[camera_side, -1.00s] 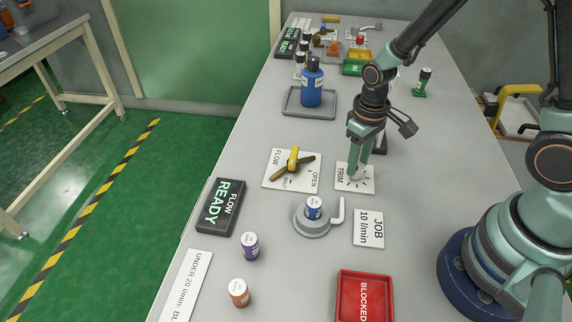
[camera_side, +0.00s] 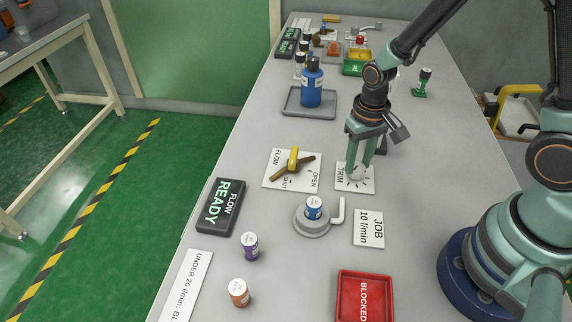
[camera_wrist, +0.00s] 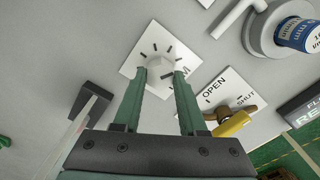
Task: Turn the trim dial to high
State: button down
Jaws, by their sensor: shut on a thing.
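The trim dial (camera_wrist: 160,63) is a small pale knob on a white TRIM plate (camera_wrist: 133,68) with black tick marks around it. In the side view the plate (camera_side: 341,187) lies flat on the bench, and the fingers hide most of the dial. My gripper (camera_wrist: 160,74) points down at the plate, with its two green fingertips on either side of the dial. It is shut on the dial; it also shows in the side view (camera_side: 358,175). I cannot read which tick the dial points to.
A FLOW plate (camera_side: 270,181) with a yellow-handled valve (camera_side: 294,159) lies left of the dial. A JOB 10 l/min card (camera_side: 369,229), a grey holder (camera_side: 313,229) with a blue-labelled jar and a red BLOCKED tray (camera_side: 343,297) are nearer. A sign (camera_side: 221,207) reads FLOW READY.

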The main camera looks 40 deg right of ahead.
jog(key=shift+s, duration=0.1)
jog(key=shift+c, duration=2.3)
grip_release()
jog(key=shift+r, duration=0.15)
notch_tip(320, 180, up, 12)
notch_tip(320, 180, up, 10)
jog(key=n+t, duration=0.3)
jog(key=t, duration=0.3)
send_over(358, 166)
jog(key=s+d, duration=0.2)
jog(key=s, duration=0.2)
jog(key=shift+w+d, duration=0.1)
